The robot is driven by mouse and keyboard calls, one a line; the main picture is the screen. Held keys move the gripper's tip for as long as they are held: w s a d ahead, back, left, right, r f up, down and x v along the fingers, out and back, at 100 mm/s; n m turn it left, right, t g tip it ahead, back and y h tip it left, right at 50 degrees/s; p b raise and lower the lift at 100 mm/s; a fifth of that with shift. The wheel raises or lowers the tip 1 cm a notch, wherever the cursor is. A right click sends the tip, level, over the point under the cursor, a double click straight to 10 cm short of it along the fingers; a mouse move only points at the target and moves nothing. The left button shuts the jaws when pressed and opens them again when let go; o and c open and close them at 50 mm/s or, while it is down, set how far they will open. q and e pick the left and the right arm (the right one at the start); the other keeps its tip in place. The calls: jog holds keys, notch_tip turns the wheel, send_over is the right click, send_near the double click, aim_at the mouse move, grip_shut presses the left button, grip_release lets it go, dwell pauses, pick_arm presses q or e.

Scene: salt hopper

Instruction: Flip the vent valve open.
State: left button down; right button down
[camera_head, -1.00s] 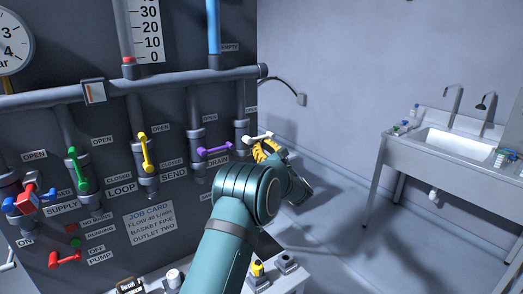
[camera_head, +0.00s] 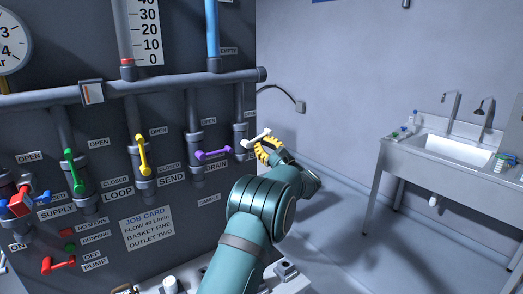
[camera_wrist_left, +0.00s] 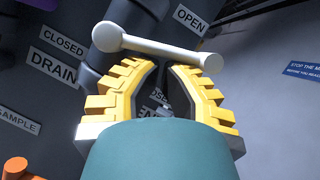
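The white valve handle (camera_head: 256,138) is on the rightmost pipe of the dark panel. It tilts up to the right in the head view. I cannot read a VENT label. My left gripper (camera_head: 264,146), with yellow ribbed fingers, is right at this handle. In the left wrist view the white handle (camera_wrist_left: 158,48) lies across the fingertips of my left gripper (camera_wrist_left: 163,68). The fingertips are close together and seem shut, with no clear grip on the handle. I cannot tell whether they touch it. My right gripper is not in view.
Left of it are the purple drain handle (camera_head: 213,154), the yellow handle (camera_head: 143,156), the green handle (camera_head: 75,171) and the red-and-blue supply handle (camera_head: 22,200). A horizontal pipe (camera_head: 160,80) runs above. A sink (camera_head: 452,148) stands at the right. The floor between is clear.

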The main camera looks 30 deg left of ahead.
aim_at(262, 135)
pick_arm(q)
jog(key=n, duration=0.1)
jog(key=r+n+g, duration=0.1)
jog(key=n+g, duration=0.1)
jog(key=n, duration=0.1)
jog(key=shift+w+d+r, duration=0.1)
jog(key=shift+w+r, duration=0.05)
jog(key=shift+r, duration=0.1)
jog(key=n+g, duration=0.1)
jog(key=n, duration=0.1)
jog(key=r+n+h, duration=0.1)
jog(key=n, duration=0.1)
jog(key=r+n+g, duration=0.1)
jog(key=shift+s+r+n+g+h, duration=0.15)
jog(key=shift+s+n+g+h, duration=0.15)
jog(key=shift+n+h, duration=0.1)
jog(key=n, duration=0.1)
jog(key=r+n+h, duration=0.1)
jog(key=n, duration=0.1)
jog(key=shift+s+a+r+n+g+p, duration=0.15)
jog(key=shift+s+a+n+g+p, duration=0.15)
jog(key=shift+s+n+p, duration=0.1)
jog(key=shift+s+a+r+n+h+b, duration=0.15)
jog(key=shift+s+r+n+h, duration=0.2)
jog(key=shift+n, duration=0.3)
jog(key=shift+s+a+n+h+b, duration=0.1)
jog(key=shift+s+n+h+b, duration=0.05)
jog(key=shift+n+h, duration=0.4)
jog(key=shift+s+n, duration=0.1)
jog(key=shift+n, duration=0.2)
